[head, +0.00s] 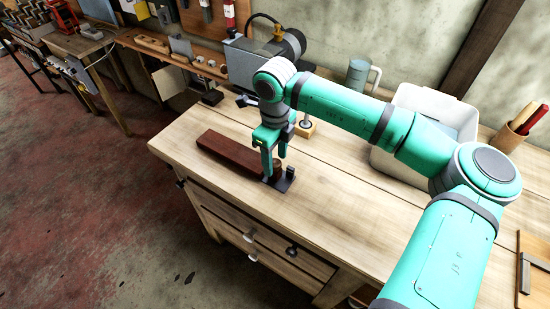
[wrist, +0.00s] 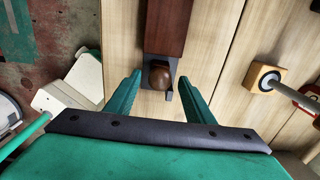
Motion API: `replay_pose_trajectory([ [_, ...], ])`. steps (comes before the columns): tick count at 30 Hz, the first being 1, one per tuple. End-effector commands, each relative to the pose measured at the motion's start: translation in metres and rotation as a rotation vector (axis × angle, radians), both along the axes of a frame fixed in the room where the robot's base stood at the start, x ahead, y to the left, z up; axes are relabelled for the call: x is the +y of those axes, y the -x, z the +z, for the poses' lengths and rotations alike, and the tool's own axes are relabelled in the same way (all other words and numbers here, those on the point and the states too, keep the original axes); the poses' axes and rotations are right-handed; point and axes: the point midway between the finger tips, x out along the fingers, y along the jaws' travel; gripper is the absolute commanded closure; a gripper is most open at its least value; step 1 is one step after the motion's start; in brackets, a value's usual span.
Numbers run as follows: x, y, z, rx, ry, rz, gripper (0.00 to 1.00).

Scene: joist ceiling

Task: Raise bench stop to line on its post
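The bench stop (head: 279,183) is a small dark metal piece at the near end of a long red-brown wooden block (head: 228,154) on the bench. In the wrist view a round brown knob (wrist: 160,75) stands in front of the block's end (wrist: 165,28), with dark metal around it. My gripper (head: 275,164) is over the stop, pointing down. In the wrist view its two green fingers are spread, one on each side of the knob, with visible gaps. The fingers hide part of the stop in the head view. I cannot make out a line on the post.
The wooden bench top (head: 330,220) is clear in front and to the right. A small wooden block with a metal post (head: 305,127) stands behind my gripper. A pale bin (head: 437,100), a mug (head: 358,74) and a grey machine (head: 247,62) line the back.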

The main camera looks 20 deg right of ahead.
Motion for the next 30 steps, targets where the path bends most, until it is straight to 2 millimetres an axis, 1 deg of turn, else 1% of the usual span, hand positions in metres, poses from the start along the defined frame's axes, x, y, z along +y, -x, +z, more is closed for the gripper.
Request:
replay_pose_trajectory([
  [7,0.000,0.000,0.000,-0.001,-0.001,0.000,0.52],
  [11,0.000,0.000,0.009,-0.001,0.001,0.000,0.52],
  [14,0.000,-0.001,0.023,-0.003,0.002,0.000,0.52],
  [21,-0.001,-0.001,0.068,-0.001,0.002,-0.001,0.52],
  [24,0.000,-0.001,0.085,-0.002,0.001,0.000,0.52],
  [27,0.000,-0.001,0.097,-0.001,0.002,0.000,0.52],
  [30,0.000,0.000,0.104,0.000,0.000,0.001,0.52],
])
